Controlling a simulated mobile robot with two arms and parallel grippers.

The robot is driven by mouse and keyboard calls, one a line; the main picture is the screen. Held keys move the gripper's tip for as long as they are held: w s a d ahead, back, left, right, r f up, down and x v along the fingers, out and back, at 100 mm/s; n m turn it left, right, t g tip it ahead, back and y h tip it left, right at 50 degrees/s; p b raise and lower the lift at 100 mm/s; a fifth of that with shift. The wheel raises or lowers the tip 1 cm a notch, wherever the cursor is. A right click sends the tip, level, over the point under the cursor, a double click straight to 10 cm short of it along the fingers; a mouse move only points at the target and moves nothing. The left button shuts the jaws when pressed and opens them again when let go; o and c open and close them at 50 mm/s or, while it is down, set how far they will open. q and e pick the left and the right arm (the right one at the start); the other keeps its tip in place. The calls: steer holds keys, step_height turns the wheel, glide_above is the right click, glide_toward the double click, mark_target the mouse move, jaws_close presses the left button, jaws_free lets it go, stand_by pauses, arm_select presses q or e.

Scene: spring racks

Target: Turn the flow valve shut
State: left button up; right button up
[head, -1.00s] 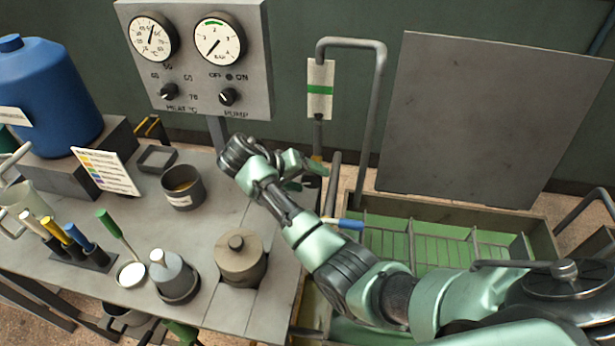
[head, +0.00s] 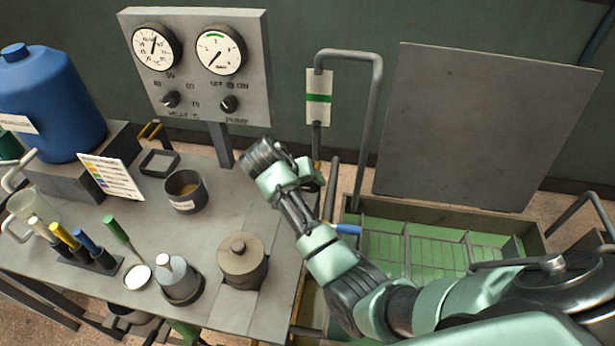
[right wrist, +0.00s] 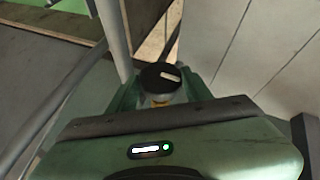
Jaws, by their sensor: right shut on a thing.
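The flow valve's round black knob (right wrist: 160,77), with a white pointer line on its top, stands between the fingers of my right gripper in the right wrist view. My right gripper (head: 313,178) is shut on this knob, below the flow meter with a green band (head: 318,98). The white pointer slants slightly down to the right in the wrist view. My left gripper is not in view.
A grey bent pipe (head: 375,110) rises beside the meter. A green-floored tank (head: 400,250) with racks and a raised lid (head: 480,125) is at the right. Lidded pots, a cup and a blue jug (head: 50,105) crowd the left.

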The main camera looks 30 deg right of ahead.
steer(key=shift+s+d+r+m+t+y+p, duration=0.1)
steer(key=shift+r+m+t+y+p, duration=0.1)
steer(key=shift+t+y+p, duration=0.3)
steer(key=shift+d+r+m+t+y+p, duration=0.1)
steer(key=shift+m+t+y+p, duration=0.1)
steer(key=shift+y+p, duration=0.5)
steer(key=shift+f+t+y+p, duration=0.1)
steer(key=shift+t+y+p, duration=0.3)
steer(key=shift+p, duration=0.15)
steer(key=o, duration=1.4)
steer(key=shift+c, duration=0.2)
steer(key=shift+f, duration=0.1)
steer(key=shift+s+f, duration=0.1)
